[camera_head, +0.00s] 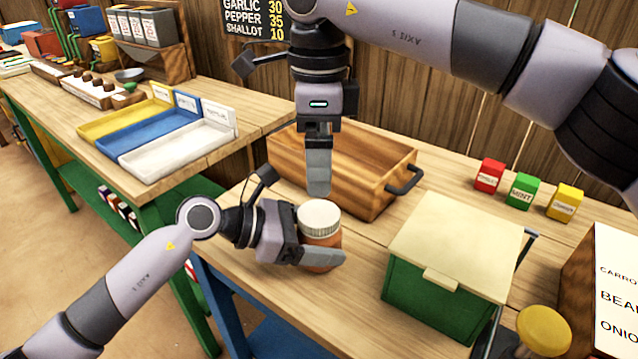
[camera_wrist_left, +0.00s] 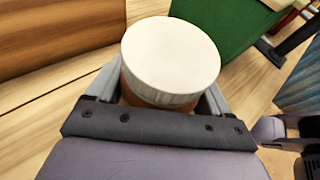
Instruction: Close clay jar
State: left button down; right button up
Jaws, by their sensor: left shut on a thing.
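The clay jar (camera_head: 321,246) is an orange-brown jar standing on the wooden counter in the head view. A pale, ridged lid (camera_head: 319,217) sits on top of it and looks level. In the left wrist view the lid (camera_wrist_left: 170,60) fills the middle, with a little of the jar's orange body below it. My left gripper (camera_head: 318,250) is shut around the jar's body from the left. My right gripper (camera_head: 318,180) points straight down just above and behind the lid. Its fingers overlap in the view, so their gap is hidden.
A wooden crate (camera_head: 398,160) with a dark handle stands behind the jar. A green box with a cream lid (camera_head: 455,245) stands to the right. Small red, green (camera_head: 523,191) and yellow boxes are at the back right. Bare counter lies between jar and green box.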

jog(key=shift+r, duration=1.45)
pick_arm(q)
grip_release()
jog(key=shift+b+v, duration=0.4)
jog(key=shift+v, duration=2.55)
jog(key=shift+s+a+r, duration=0.15)
jog(key=shift+a+r, duration=0.1)
jog(key=shift+a, duration=0.35)
pick_arm(e)
jog(key=shift+f, duration=0.45)
